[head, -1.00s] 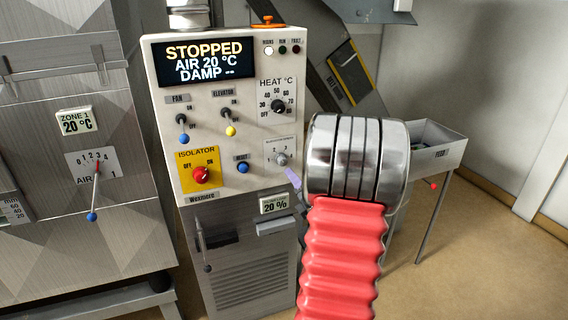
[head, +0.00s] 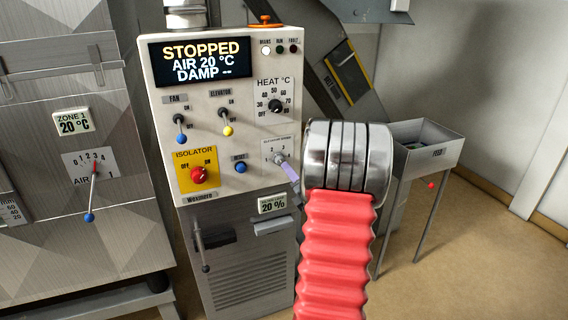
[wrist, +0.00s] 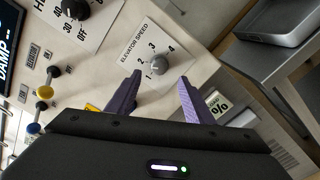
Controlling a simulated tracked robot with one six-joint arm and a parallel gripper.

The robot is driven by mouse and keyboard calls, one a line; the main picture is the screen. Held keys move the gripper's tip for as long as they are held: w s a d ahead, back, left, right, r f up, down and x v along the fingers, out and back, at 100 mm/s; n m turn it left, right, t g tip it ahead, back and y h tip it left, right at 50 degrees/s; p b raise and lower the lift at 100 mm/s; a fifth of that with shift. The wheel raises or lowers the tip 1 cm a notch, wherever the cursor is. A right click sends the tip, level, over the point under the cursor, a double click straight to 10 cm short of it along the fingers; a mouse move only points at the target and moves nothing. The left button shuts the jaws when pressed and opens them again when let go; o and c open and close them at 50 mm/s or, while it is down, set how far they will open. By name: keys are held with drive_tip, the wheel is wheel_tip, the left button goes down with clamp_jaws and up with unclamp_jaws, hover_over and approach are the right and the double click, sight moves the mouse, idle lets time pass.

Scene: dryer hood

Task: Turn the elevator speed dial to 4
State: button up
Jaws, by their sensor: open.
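The elevator speed dial (wrist: 157,66) is a small grey knob on a white plate marked 1 to 4. In the wrist view it sits just beyond and between the fingertips of my gripper (wrist: 158,76). The purple fingers are apart, with nothing between them. I cannot tell for sure which number the knob points to. In the head view the dial (head: 280,158) is on the lower right of the panel. One purple finger of my gripper (head: 291,172) shows right beside it; the rest is hidden behind my arm.
The heat dial (head: 275,106) is above, with the blue reset button (head: 240,168) and red isolator (head: 198,175) to the left. The elevator switch (head: 227,130) has a yellow tip. A feed hopper (head: 432,155) stands to the right. The display (head: 200,62) reads STOPPED.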

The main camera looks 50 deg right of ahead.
sight(280, 160)
drive_tip(key=x, duration=0.9)
